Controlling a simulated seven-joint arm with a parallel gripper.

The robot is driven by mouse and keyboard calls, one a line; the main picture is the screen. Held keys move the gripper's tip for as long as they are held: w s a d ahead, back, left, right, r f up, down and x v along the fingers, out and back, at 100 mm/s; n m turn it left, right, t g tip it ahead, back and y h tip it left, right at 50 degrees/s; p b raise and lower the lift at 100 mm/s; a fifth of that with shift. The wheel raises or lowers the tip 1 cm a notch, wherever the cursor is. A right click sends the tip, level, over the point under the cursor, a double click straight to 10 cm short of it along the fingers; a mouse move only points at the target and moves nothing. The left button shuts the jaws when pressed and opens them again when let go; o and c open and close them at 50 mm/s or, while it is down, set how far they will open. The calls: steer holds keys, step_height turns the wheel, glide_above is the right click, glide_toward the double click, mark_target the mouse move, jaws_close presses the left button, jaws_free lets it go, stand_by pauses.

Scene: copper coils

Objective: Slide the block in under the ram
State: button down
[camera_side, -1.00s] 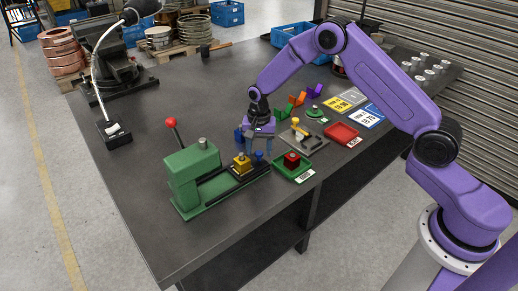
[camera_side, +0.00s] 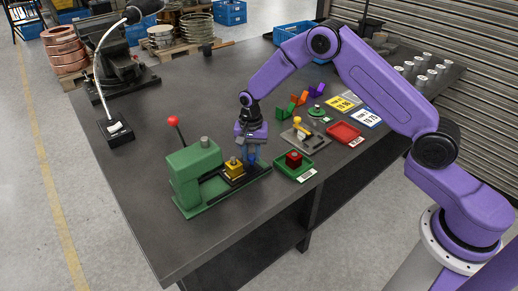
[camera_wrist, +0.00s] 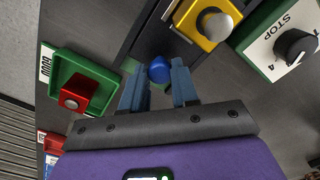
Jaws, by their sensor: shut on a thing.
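The green press (camera_side: 190,172) stands on the bench with a red-knobbed lever (camera_side: 173,121); the underside of its head, where the ram would be, is hidden. The yellow block (camera_side: 233,168), with a grey knob on top, sits upright on a dark slide along the press bed, right of the head and outside it. It also shows in the wrist view (camera_wrist: 205,32). My gripper (camera_side: 250,162) is over the right part of the slide, its fingers closed around a blue knob (camera_wrist: 159,68) behind the block.
A green tray (camera_side: 307,172) with a red block (camera_side: 293,159) lies close right of the bed. A grey plate with a yellow-handled part (camera_side: 299,130) and a red tray (camera_side: 344,134) lie farther right.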

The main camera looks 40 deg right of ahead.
steer(key=shift+a, duration=0.2)
steer(key=c, duration=0.9)
jaws_free()
steer(key=shift+o, duration=0.2)
steer(key=shift+r, duration=0.1)
step_height(320, 180, up, 17)
steer(key=shift+r, duration=0.15)
